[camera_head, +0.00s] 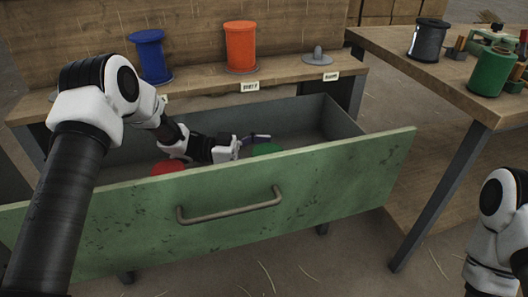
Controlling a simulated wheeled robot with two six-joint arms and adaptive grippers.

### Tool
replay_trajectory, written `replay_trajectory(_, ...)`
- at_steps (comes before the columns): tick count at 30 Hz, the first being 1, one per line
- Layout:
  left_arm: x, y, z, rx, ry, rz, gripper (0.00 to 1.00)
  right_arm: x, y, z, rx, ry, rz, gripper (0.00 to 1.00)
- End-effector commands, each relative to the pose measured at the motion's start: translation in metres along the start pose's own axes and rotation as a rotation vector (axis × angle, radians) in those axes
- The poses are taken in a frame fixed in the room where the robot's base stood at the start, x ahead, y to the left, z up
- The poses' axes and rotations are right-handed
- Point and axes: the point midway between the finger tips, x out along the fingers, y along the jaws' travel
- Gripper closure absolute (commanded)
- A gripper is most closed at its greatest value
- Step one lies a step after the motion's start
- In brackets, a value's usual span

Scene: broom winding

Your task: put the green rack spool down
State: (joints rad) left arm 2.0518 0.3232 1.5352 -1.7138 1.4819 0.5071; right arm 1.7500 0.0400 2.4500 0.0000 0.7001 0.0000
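My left gripper (254,142) reaches down into the drawer, right beside this green piece. One dark finger shows just above it; the other is hidden, so I cannot tell if the gripper is closed on it. On the rack shelf (205,78) stand a blue spool (152,56) and an orange spool (240,47). To their right is a bare grey peg (318,57). My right arm shows at the lower right; its gripper is out of view.
The green drawer front (330,185) with its handle (230,206) stands out toward me. A red round piece (168,167) lies in the drawer at left. The right table (440,75) holds a dark spool (428,40), another green spool (492,72) and small tools.

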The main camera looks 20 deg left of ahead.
Motion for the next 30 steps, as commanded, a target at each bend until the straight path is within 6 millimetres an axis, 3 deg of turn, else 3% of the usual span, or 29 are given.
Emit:
replay_trajectory(6, 0.0, 0.0, -0.001, 0.0, 0.0, 0.0, 0.03, 0.0, 0.0, 0.0, 0.0, 0.0, 0.0, 0.6)
replay_trajectory(10, 0.0, 0.0, -0.015, 0.003, 0.0, 0.0, 0.03, -0.003, 0.0, 0.0, 0.0, 0.0, 0.0, 0.6)
replay_trajectory(18, -0.059, -0.001, -0.015, 0.0, 0.002, -0.003, 0.03, -0.021, 0.0, 0.0, 0.0, 0.0, 0.0, 0.6)
replay_trajectory(21, -0.071, -0.001, -0.014, 0.0, 0.0, -0.002, 0.03, -0.023, 0.0, 0.0, 0.0, 0.0, 0.0, 0.6)
replay_trajectory(30, -0.075, 0.0, -0.012, -0.001, -0.001, 0.0, 0.03, -0.023, 0.0, 0.0, 0.0, 0.0, 0.0, 0.6)
